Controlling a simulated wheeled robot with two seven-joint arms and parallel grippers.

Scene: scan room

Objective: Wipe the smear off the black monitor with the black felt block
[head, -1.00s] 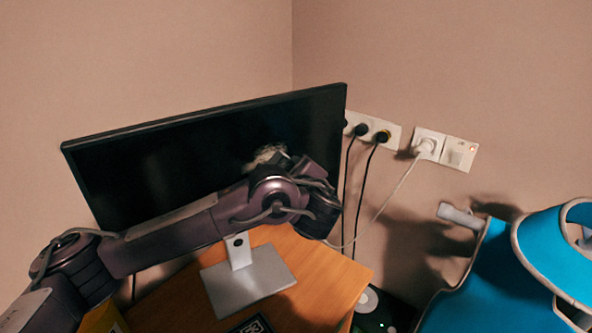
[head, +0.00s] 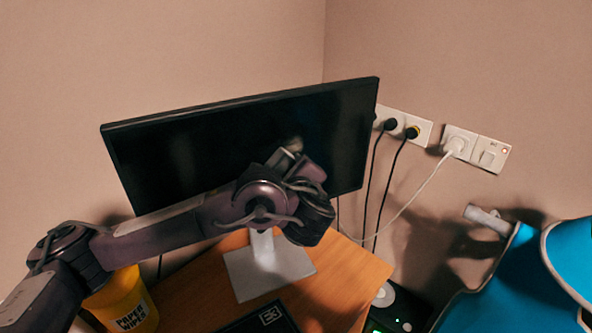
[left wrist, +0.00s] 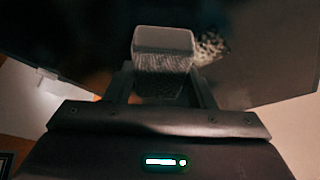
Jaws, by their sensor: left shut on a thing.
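The black monitor (head: 190,150) stands upright on a grey stand (head: 268,268) on the wooden desk. A pale smear (head: 294,144) shows on its screen just above my left gripper (head: 284,160); in the left wrist view the smear (left wrist: 211,46) is a speckled patch right of the block. My left gripper is shut on the felt block (left wrist: 163,62), which looks dark grey and sits between the fingers in front of the screen. I cannot tell whether the block touches the screen. My gripper and wrist hide the block and part of the screen in the head view. My right gripper is not in view.
A yellow paper wiper tub (head: 125,300) stands at the desk's left, beside my left arm. A dark flat item (head: 262,318) lies at the front. Wall sockets (head: 405,125) with cables are right of the monitor. A blue chair-like thing (head: 520,280) stands at the right.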

